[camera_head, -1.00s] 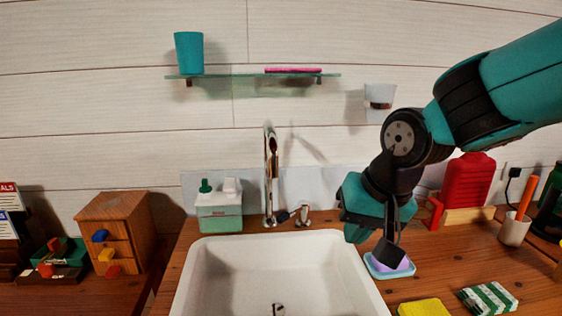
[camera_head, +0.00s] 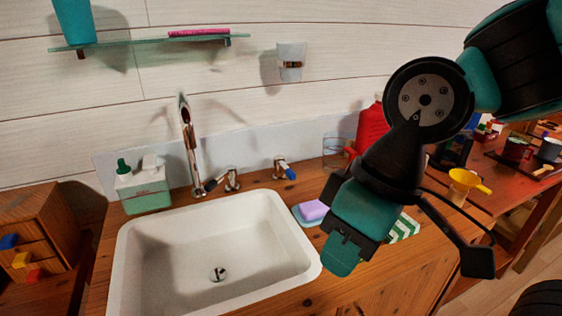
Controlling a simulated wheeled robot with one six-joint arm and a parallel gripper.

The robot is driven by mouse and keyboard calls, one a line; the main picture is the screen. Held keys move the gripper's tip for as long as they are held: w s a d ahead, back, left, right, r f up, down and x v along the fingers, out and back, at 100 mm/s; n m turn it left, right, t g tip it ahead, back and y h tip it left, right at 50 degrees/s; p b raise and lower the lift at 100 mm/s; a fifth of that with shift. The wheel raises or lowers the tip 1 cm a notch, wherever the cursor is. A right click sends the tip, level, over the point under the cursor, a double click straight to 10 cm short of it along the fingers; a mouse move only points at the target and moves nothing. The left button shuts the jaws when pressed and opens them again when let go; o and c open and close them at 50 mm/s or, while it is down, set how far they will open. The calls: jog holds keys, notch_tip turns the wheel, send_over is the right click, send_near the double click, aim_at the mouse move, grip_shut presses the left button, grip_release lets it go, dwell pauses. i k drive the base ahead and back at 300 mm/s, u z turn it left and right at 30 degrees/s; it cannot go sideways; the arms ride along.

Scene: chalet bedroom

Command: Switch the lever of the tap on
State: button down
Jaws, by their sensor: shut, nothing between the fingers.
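A chrome tap stands behind the white sink (camera_head: 135,262), its tall curved spout (camera_head: 188,140) rising at the sink's back left. A lever with a dark handle (camera_head: 214,183) sits by the spout's foot, next to a small chrome fitting (camera_head: 233,180). A second chrome fitting with a blue-ended handle (camera_head: 287,170) stands farther right on the counter. Which of these is the tap's lever I cannot tell for sure. My gripper (camera_head: 341,260) is shut and empty, pointing down right of the sink, in front of the blue-ended handle and apart from both handles. My wrist hides some counter behind it.
A purple soap on a blue dish (camera_head: 303,219) lies between sink and gripper. A soap dispenser (camera_head: 143,187) stands left of the spout. A red bottle (camera_head: 368,125) and a green-striped packet (camera_head: 402,229) are partly behind my arm. The space above the sink is free.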

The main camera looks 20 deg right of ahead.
aim_at(279, 160)
jog(key=k, duration=0.5)
jog(key=z, duration=0.75)
jog(key=i, duration=0.8)
jog(key=u, duration=0.9)
